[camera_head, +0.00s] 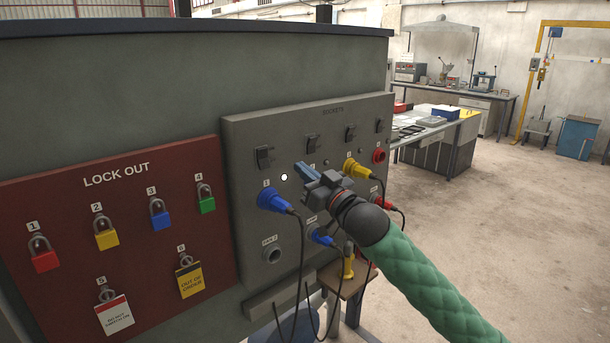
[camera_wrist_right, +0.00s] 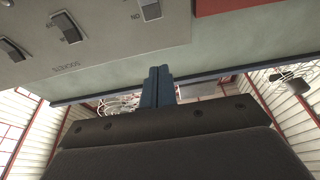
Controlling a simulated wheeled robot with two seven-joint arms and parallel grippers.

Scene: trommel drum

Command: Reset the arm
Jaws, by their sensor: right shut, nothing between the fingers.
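My right gripper (camera_head: 306,172) is in front of the grey socket panel (camera_head: 245,135), its arm in a green sleeve coming in from the lower right. Its blue fingers are together with nothing between them. The right wrist view shows the same closed fingers (camera_wrist_right: 158,86), with the panel (camera_wrist_right: 100,30) and its switches at the upper left. I cannot tell whether the fingertips touch the panel. The gripper hides part of the panel's middle. My left gripper is not in view.
Blue plugs (camera_head: 272,200), a yellow plug (camera_head: 355,169) and red sockets are on the panel, with cables hanging below. A red lockout board (camera_head: 120,165) with several padlocks is at the left. A small stool (camera_head: 348,282) stands below the panel. Open floor (camera_head: 510,220) lies to the right.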

